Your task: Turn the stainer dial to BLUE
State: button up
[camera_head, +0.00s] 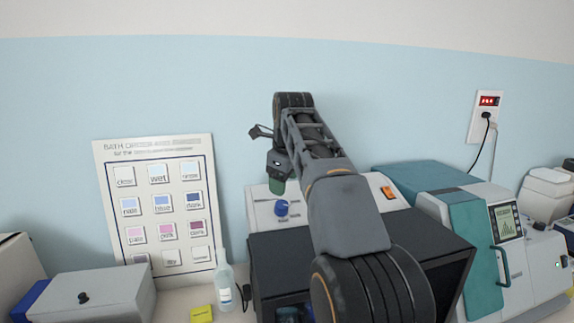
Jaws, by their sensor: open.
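The stainer (262,209) is a white panelled unit with a dark front box, standing against the blue wall. Its blue dial (281,208) is on the pale panel, and small marks around it are too small to read. My gripper (277,184) hangs just above the dial, with a greenish tip pointing down, apart from the dial in the picture. It is open and holds nothing that I can see. My arm covers the middle of the stainer. Which mark the dial points to cannot be told.
An orange switch (388,193) is right of my arm on the stainer. A teal and white machine (470,245) stands to the right. A bath order chart (103,160) leans on the wall at left. A bottle (225,285), a yellow note (201,314) and a grey box (95,297) are in front.

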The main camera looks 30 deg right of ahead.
jog(key=shift+v, duration=2.4)
